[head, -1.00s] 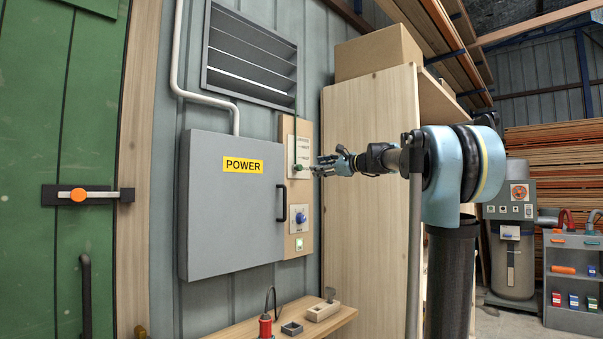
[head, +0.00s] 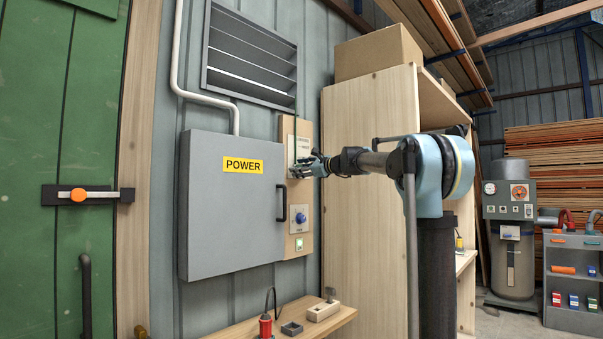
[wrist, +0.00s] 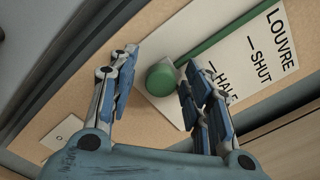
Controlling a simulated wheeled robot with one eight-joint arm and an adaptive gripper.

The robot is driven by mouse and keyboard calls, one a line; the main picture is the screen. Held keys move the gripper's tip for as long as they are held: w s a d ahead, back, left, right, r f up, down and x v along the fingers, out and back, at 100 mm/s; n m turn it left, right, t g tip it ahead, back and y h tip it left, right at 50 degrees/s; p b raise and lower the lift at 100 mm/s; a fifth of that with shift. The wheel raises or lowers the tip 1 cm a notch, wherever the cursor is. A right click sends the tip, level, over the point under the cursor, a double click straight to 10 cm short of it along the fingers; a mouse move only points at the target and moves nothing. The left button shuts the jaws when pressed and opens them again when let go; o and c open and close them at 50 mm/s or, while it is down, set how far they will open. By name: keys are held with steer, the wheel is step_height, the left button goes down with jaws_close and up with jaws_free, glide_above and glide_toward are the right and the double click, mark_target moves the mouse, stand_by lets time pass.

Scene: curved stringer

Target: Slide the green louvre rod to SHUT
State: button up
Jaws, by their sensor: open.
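The green knob (wrist: 160,80) of the louvre rod sits between the two fingers of my gripper (wrist: 155,92) in the wrist view. The fingers stand apart on both sides of it, with visible room on the left; I cannot tell whether the right finger touches it. The green rod (wrist: 213,38) runs from the knob to the upper right along a white label (wrist: 240,45) reading LOUVRE, SHUT and HALF. The knob is below the HALF mark, on the side away from SHUT. In the head view my gripper (head: 305,167) covers the knob.
The grey POWER cabinet (head: 225,215) juts out left of the control board (head: 301,245), which carries a blue knob (head: 300,219) below. The slatted louvre (head: 250,55) is above. A wooden shelf unit (head: 365,200) stands close on the right. A bench (head: 340,316) is below.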

jaws_close()
step_height(320, 180, up, 10)
steer(key=shift+r, duration=0.2)
stand_by(0.4)
jaws_free()
steer(key=shift+r, duration=0.1)
